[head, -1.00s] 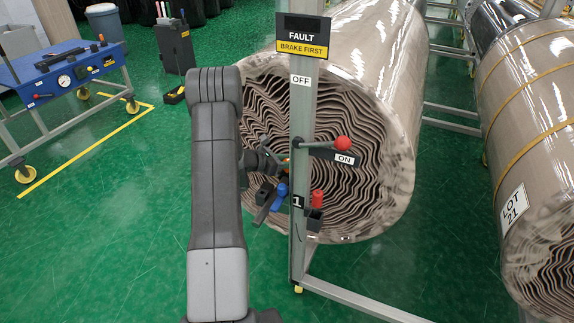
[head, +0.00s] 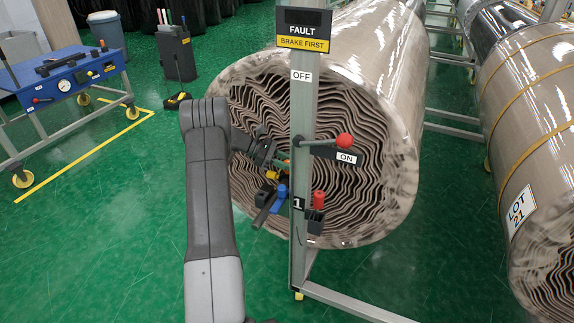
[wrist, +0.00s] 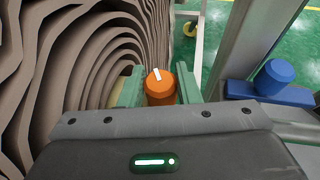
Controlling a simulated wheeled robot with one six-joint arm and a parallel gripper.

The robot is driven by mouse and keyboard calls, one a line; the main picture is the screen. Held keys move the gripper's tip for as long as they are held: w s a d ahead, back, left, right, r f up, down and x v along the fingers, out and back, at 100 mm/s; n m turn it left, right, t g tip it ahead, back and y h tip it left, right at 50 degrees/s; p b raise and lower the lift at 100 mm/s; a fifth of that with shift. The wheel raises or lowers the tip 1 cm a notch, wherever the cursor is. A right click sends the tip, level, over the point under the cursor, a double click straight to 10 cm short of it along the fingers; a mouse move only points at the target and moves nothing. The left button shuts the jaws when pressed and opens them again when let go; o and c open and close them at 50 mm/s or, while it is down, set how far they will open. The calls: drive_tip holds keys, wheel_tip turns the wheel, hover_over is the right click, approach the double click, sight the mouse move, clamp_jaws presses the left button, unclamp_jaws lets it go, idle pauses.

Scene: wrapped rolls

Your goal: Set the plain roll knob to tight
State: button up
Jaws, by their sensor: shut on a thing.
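The plain roll (head: 395,125), a large wrapped roll with wavy brown layers at its end, lies behind a grey post (head: 301,130). An orange knob (wrist: 160,90) with a white mark sits low in the middle of the wrist view. The mark points up and slightly left there. My gripper (wrist: 160,88) has its two green fingers on either side of the knob, shut on it. In the head view my gripper (head: 281,163) is just left of the post, in front of the roll's end. The knob is too small there to read its mark. No tight label is readable.
The post carries a FAULT / BRAKE FIRST sign (head: 303,35), a red-balled lever (head: 343,141) by ON, a blue knob (head: 281,192) and a red knob (head: 318,199). A strapped LOT 21 roll (head: 520,130) lies right. A blue cart (head: 65,75) stands left on open green floor.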

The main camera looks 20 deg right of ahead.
drive_tip(key=shift+r+g, duration=0.1)
drive_tip(key=shift+g, duration=0.2)
drive_tip(key=o, duration=1)
drive_tip(key=b+v, duration=0.1)
drive_tip(key=v, duration=1.2)
drive_tip(key=shift+w+a+r, duration=0.2)
drive_tip(key=shift+w, duration=0.05)
